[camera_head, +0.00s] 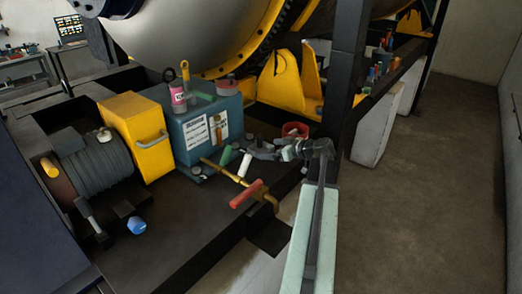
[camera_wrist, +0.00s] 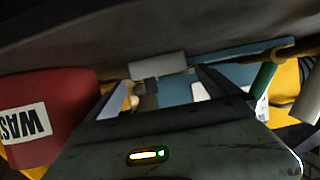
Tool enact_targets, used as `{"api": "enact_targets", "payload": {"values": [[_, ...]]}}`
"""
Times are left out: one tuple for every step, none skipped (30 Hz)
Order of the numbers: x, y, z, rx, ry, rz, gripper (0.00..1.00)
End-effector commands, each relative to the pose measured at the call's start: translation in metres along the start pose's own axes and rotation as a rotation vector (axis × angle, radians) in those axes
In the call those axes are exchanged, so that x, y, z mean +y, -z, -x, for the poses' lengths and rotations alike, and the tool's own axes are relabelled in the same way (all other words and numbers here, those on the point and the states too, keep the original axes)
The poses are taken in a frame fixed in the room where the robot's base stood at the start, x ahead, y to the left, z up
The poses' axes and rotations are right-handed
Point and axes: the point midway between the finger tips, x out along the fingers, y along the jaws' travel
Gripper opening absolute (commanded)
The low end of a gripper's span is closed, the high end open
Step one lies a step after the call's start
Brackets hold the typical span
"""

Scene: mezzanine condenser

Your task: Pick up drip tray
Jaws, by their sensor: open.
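No object is plainly recognisable as the drip tray. A flat dark square plate (camera_head: 270,238) lies below the brass pipe's outlet in the head view and may be it, but I cannot tell. My gripper (camera_head: 262,151) is above the dark bench, right of the blue-grey box, well above and behind that plate. In the wrist view my gripper (camera_wrist: 162,84) has its two dark fingers apart, with nothing visibly held. A pale cylinder (camera_wrist: 158,67) and a blue surface show beyond the fingers.
A brass pipe with a red handle (camera_head: 246,194) juts over the bench edge. A red container (camera_wrist: 45,115) with a "WAS" label is close on the left in the wrist view. A blue-grey box (camera_head: 205,128), yellow box (camera_head: 137,132) and cable reel (camera_head: 95,165) crowd the bench. The right floor is clear.

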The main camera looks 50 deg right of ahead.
Motion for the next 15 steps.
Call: {"api": "enact_targets", "payload": {"values": [[0.001,-0.003,-0.011,0.000,0.002,0.002,1.00],[0.001,-0.004,-0.017,0.000,0.003,0.002,1.00],[0.001,-0.004,-0.025,-0.001,0.003,0.002,1.00],[0.001,-0.004,-0.032,-0.001,0.003,0.002,1.00],[0.001,-0.004,-0.037,-0.001,0.002,0.002,1.00],[0.001,-0.004,-0.043,-0.001,0.002,0.001,1.00],[0.001,-0.003,-0.046,-0.001,0.002,0.001,1.00],[0.001,-0.003,-0.048,-0.001,0.001,0.001,1.00],[0.001,-0.002,-0.049,-0.001,0.001,0.000,1.00],[0.001,-0.001,-0.049,-0.001,0.000,0.000,1.00],[0.000,-0.001,-0.048,-0.001,0.000,0.000,1.00],[0.000,-0.001,-0.048,-0.001,0.000,0.000,1.00],[0.000,-0.001,-0.048,-0.001,0.000,0.000,1.00],[0.000,-0.001,-0.048,-0.001,0.000,0.000,1.00],[0.000,-0.001,-0.048,-0.001,0.000,0.000,0.89]]}}
